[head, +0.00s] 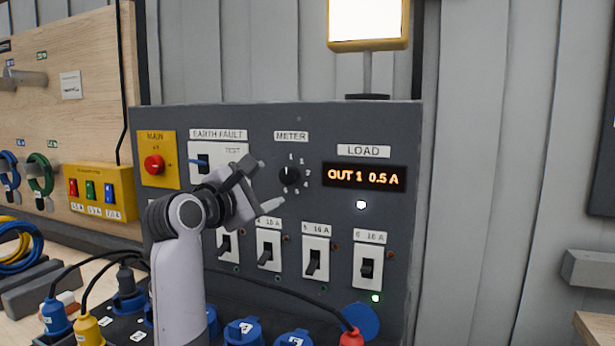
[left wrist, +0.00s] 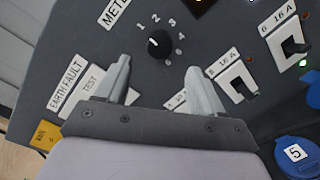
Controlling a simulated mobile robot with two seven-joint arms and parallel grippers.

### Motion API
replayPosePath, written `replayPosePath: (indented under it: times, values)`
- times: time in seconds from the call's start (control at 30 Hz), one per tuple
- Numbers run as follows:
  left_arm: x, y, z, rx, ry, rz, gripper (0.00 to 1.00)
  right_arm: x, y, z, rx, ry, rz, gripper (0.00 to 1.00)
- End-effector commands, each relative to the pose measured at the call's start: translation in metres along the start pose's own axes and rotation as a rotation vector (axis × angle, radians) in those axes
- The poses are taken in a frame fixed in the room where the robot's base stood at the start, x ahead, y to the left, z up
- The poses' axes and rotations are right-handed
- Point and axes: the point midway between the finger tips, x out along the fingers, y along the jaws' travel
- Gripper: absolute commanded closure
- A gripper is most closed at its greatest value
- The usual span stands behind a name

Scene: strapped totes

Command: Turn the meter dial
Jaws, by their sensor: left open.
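The meter dial (head: 289,175) is a small round black knob on the dark grey panel, under the METER label (head: 291,136), ringed by several numbers. It also shows in the left wrist view (left wrist: 158,44), just beyond the fingertips, its pale mark seemingly towards 1. The display (head: 364,177) right of it reads "OUT 1 0.5 A". My left gripper (head: 266,184) is open and empty, just left of the dial in the head view. In the left wrist view its fingers (left wrist: 158,66) are spread either side of the dial's line, apparently not touching it. My right gripper is not in view.
Left of the dial are the EARTH FAULT plate (head: 232,150) and a red MAIN knob (head: 154,165) on yellow. Several breaker switches (head: 316,258) sit below. Blue and yellow plugs and cables (head: 88,330) crowd the lower left. A lit lamp (head: 368,22) stands above.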

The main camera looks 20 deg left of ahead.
Motion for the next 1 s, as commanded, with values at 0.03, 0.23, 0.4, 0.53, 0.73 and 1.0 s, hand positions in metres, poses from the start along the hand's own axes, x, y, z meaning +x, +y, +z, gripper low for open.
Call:
replayPosePath:
  times: [0.03, 0.23, 0.4, 0.53, 0.73, 1.0]
  values:
    - [0.001, 0.002, 0.001, -0.006, -0.002, 0.0, 0.32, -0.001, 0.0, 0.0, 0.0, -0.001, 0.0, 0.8]
    - [0.019, 0.002, 0.002, -0.006, -0.001, -0.002, 0.32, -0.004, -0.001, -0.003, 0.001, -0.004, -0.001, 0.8]
    - [0.042, 0.003, 0.001, -0.004, 0.0, -0.001, 0.32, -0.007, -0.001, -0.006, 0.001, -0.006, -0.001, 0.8]
    - [0.056, 0.002, 0.001, -0.004, 0.0, -0.001, 0.32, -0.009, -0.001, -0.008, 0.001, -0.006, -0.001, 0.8]
    - [0.068, 0.001, 0.001, -0.003, -0.001, 0.0, 0.32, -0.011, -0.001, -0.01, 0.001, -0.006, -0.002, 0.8]
    - [0.071, 0.001, 0.001, -0.003, -0.001, 0.001, 0.32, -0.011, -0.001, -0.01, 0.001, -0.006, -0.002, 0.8]
